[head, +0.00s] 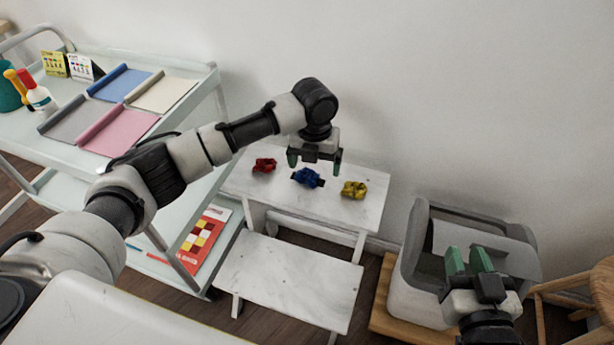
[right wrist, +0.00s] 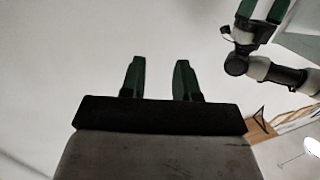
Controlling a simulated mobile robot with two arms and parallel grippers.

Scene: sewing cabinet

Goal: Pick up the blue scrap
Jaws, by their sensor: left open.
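The blue scrap (head: 308,178) is a crumpled piece of cloth in the middle of the upper white bench top, between a red scrap (head: 265,165) and a yellow scrap (head: 353,189). My left gripper (head: 315,164) is open and points down just above the blue scrap, with one green finger towards each side. Nothing is between its fingers, and the scrap appears to lie below the fingertips. My right gripper (head: 466,251) is open and empty in front of the grey bin; its parted green fingers also show in the right wrist view (right wrist: 160,65).
The white bench (head: 330,207) has a lower step (head: 290,280) in front. A trolley (head: 190,85) with folded cloths and bottles stands at left. A grey bin (head: 409,275) on a wooden base stands at right, beside a wooden stool (head: 590,285). The wall is close behind.

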